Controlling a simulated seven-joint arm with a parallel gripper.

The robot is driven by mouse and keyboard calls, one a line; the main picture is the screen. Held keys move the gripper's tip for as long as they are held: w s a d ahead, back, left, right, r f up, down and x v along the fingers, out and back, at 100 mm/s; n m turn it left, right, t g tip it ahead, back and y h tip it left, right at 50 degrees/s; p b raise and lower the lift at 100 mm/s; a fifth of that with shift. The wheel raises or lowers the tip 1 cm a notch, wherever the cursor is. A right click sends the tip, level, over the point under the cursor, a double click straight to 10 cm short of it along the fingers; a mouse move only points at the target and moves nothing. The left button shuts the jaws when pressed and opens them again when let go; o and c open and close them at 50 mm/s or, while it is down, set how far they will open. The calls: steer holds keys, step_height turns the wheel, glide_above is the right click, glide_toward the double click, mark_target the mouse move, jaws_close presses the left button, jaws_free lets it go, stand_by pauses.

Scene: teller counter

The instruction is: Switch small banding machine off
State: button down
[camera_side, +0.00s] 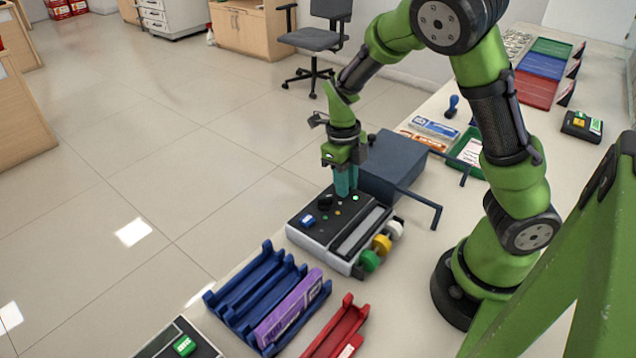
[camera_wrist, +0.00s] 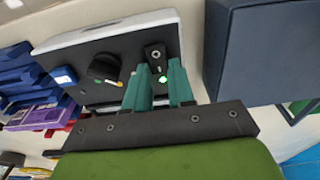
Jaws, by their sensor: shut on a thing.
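The small banding machine (camera_side: 330,235) is a light-grey box with a black top panel on the counter. Coloured rollers in green, yellow and white stick out at its right side. My gripper (camera_side: 346,193) points down at the panel's far edge, its teal fingers shut. In the wrist view the fingertips (camera_wrist: 160,72) are around a small black switch (camera_wrist: 155,52) on the panel, with a lit green lamp (camera_wrist: 163,79) between them. The part they grip is mostly hidden. A black knob (camera_wrist: 104,67) with a yellow mark is to the left. The switch's position is unclear.
A dark blue-grey box (camera_side: 392,160) stands close behind the machine, with thin bars sticking out. Blue racks (camera_side: 250,290) with a purple pack (camera_side: 290,308) and a red rack (camera_side: 340,330) are in front. A green tray (camera_side: 468,150) lies behind. Some counter is clear at the right.

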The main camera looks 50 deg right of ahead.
steer(key=shift+w+r+g, duration=0.1)
steer(key=shift+w+g, duration=0.2)
steer(key=shift+g, duration=0.9)
steer(key=c, duration=1)
jaws_free()
steer(key=shift+o, duration=0.2)
steer(key=v, duration=1.7)
